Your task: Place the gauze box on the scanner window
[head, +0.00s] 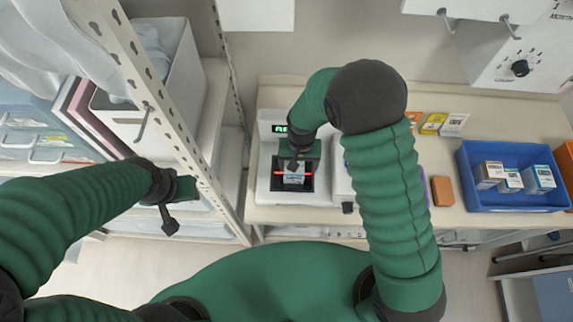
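The scanner (263,183) is a white unit on the counter with a green-lit display. Its dark window (281,186) has a red light line across it. A small white and blue box (294,180), which looks like the gauze box, is over the window, with red light on both sides of it. My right gripper (293,164) is directly above the box, a dark finger overlapping its top edge. I cannot tell whether it grips the box or whether the box rests on the window. My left gripper (169,222) hangs away by the shelf rack, with nothing visible in it.
A blue tray (515,205) with several small boxes stands on the right of the counter. An orange-brown block (442,191) lies left of it, and small packets (433,123) lie behind. A metal shelf rack (150,95) with bins is at the left.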

